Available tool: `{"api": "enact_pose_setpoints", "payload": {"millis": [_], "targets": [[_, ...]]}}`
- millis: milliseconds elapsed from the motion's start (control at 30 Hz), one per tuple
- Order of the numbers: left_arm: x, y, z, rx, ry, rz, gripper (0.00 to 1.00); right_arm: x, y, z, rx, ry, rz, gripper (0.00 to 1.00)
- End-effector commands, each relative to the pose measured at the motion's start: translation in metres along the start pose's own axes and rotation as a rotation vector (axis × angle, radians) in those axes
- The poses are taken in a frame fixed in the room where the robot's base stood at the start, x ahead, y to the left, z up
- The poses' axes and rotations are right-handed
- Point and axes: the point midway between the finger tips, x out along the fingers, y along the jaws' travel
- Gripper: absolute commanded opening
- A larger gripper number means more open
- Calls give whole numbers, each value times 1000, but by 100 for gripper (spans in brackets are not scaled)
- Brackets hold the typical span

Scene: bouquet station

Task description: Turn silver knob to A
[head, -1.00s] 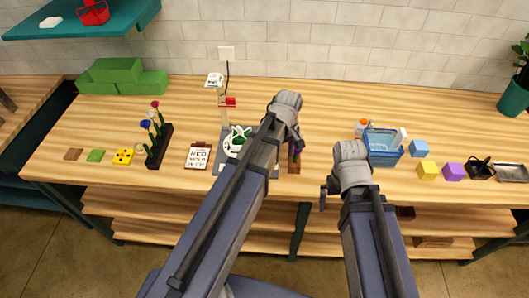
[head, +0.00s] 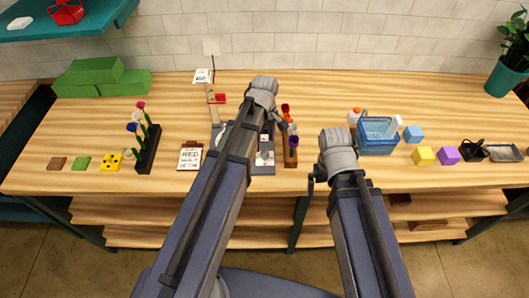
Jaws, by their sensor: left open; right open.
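I cannot make out a silver knob; my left arm covers much of the grey board (head: 263,170) in the middle of the table. A white card or label (head: 265,158) shows on the board's right part, with small dark details above it. My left gripper (head: 264,94) is over the board's far side, its fingers mostly hidden behind my own arm. My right gripper (head: 318,178) is near the table's front edge, right of the board, with no object seen in it.
A dark flower rack (head: 148,150) and a clipboard reading RED (head: 190,156) stand left of the board. A brown rack with red and purple flowers (head: 291,158) is close on its right. A blue basket (head: 377,146) and coloured cubes are further right.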

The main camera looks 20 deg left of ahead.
Motion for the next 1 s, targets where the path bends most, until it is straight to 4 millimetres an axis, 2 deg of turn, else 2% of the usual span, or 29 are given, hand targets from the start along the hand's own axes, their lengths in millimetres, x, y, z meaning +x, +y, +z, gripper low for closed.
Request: {"api": "enact_pose_setpoints", "payload": {"millis": [33,400,767,833,1000], "targets": [[12,0,0,0,0,0,69,12,-1,-1,0,0,0,100],[56,0,0,1,0,0,69,56,-5,-3,2,0,0,100],[60,0,0,1,0,0,69,59,-6,-4,2,0,0,100],[60,0,0,1,0,0,65,59,-6,-4,2,0,0,100],[60,0,0,1,0,0,45,59,-6,-4,2,0,0,100]]}}
